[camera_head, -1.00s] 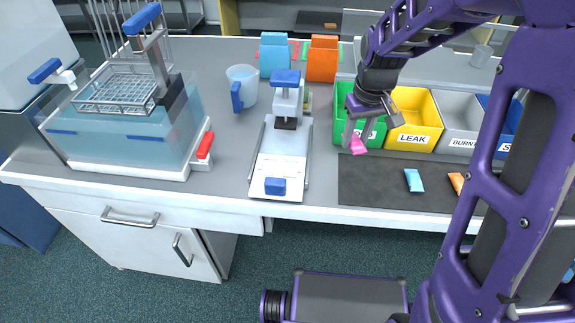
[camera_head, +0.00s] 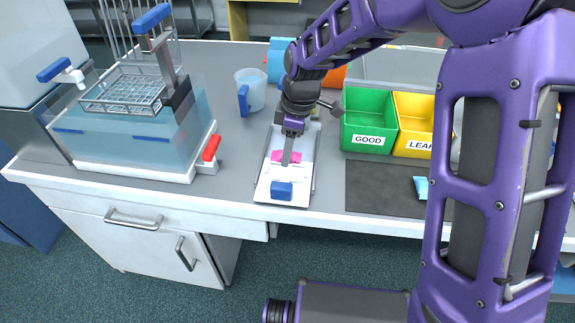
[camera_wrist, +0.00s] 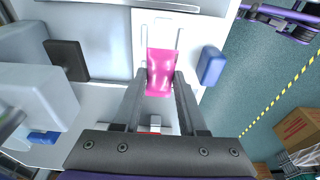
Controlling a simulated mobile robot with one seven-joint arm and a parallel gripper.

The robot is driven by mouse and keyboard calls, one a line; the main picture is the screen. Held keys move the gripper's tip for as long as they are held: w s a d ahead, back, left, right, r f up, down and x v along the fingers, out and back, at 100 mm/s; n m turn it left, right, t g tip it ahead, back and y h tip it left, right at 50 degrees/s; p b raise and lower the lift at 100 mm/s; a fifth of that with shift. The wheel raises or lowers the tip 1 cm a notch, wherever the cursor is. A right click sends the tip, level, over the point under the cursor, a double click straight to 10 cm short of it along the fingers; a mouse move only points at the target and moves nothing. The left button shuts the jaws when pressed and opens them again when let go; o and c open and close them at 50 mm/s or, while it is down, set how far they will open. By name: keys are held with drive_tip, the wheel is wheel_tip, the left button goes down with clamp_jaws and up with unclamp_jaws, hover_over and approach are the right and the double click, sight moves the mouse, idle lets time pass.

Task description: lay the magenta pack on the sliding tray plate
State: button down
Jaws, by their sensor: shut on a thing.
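The magenta pack (camera_head: 278,156) is between my gripper's fingers, over the sliding tray plate (camera_head: 268,188). In the wrist view, the pack (camera_wrist: 161,66) lies lengthwise between the two fingertips, above the white plate surface. My gripper (camera_head: 287,160) is shut on the pack and points down at the plate. I cannot tell whether the pack touches the plate. The plate has a blue handle (camera_head: 281,190) at its front end, also seen in the wrist view (camera_wrist: 210,65). My arm hides the press part at the back of the plate.
Green GOOD bin (camera_head: 368,110) and yellow LEAK bin (camera_head: 412,112) stand right of the plate, behind a dark mat (camera_head: 385,190) with a light-blue pack (camera_head: 421,187). A water tank (camera_head: 125,130) with a red handle stands left. A jug (camera_head: 250,90) stands behind.

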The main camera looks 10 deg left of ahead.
sight(288, 173)
drive_tip(key=shift+f+b, duration=0.3)
drive_tip(key=shift+f, duration=1.8)
drive_tip(key=shift+f, duration=0.1)
drive_tip(key=shift+f, duration=0.15)
drive_tip(key=shift+c, duration=2.3)
unclamp_jaws()
drive_tip(key=r, duration=0.4)
drive_tip(key=d+r+p, duration=0.1)
drive_tip(key=r, duration=0.3)
drive_tip(key=r+p, duration=0.1)
drive_tip(key=r, duration=0.3)
drive_tip(key=shift+d+r, duration=0.2)
drive_tip(key=shift+d, duration=0.2)
